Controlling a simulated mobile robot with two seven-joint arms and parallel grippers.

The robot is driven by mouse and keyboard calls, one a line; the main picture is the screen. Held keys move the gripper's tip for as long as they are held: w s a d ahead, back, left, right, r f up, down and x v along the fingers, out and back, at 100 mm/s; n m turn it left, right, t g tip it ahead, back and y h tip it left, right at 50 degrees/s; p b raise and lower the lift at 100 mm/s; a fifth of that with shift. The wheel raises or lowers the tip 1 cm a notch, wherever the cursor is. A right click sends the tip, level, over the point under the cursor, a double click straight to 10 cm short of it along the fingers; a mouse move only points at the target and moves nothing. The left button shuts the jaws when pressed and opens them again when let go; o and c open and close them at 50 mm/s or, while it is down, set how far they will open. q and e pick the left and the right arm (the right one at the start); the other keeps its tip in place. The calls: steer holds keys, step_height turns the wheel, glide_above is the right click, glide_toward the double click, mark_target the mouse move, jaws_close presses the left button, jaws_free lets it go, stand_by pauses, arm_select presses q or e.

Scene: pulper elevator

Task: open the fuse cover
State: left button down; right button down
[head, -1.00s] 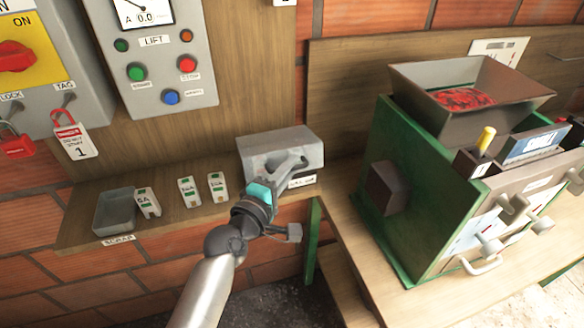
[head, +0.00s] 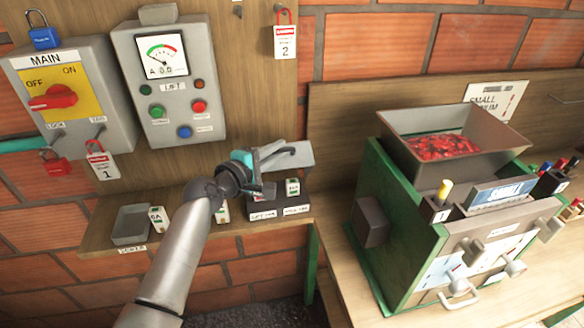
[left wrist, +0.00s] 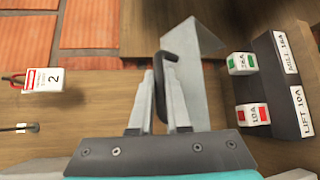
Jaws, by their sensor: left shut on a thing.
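The grey fuse cover (head: 297,154) stands swung up above its dark fuse base (head: 295,210) on the shelf. My left gripper (head: 280,157) is shut on the dark handle of the cover. In the left wrist view the handle (left wrist: 166,68) sits between the fingers of the gripper (left wrist: 160,95), with the pale cover (left wrist: 198,85) beside it. The base is uncovered. It holds a green-marked fuse (left wrist: 242,63) and a red-marked fuse (left wrist: 253,115), by labels reading MILL 16A and LIFT 10A. My right gripper is not in view.
A scrap tray (head: 131,224) and loose fuses (head: 157,218) are on the shelf at left, partly behind my arm. The lift panel (head: 170,85) and main switch box (head: 75,95) hang above. The green pulper (head: 400,220) stands on the bench to the right.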

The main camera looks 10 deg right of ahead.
arm_select(q)
steer(key=w+r, duration=0.1)
steer(key=w, duration=0.1)
steer(key=w+r, duration=0.2)
steer(key=shift+p, duration=0.3)
steer(key=shift+w+r+n+g+y, duration=0.15)
steer(key=shift+w+n+g, duration=0.1)
steer(key=shift+w+g, duration=0.15)
steer(key=shift+w+r+n+g+y, duration=0.15)
steer(key=shift+w+n+g, duration=0.15)
steer(key=shift+w, duration=0.15)
steer(key=shift+w+r+p, duration=0.1)
steer(key=shift+w+p, duration=0.35)
steer(key=shift+w, duration=0.1)
steer(key=shift+w+n+g, duration=0.2)
steer(key=shift+n+g, duration=0.05)
steer(key=shift+g, duration=0.05)
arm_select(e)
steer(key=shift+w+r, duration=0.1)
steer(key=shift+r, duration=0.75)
arm_select(q)
steer(key=shift+w, duration=0.1)
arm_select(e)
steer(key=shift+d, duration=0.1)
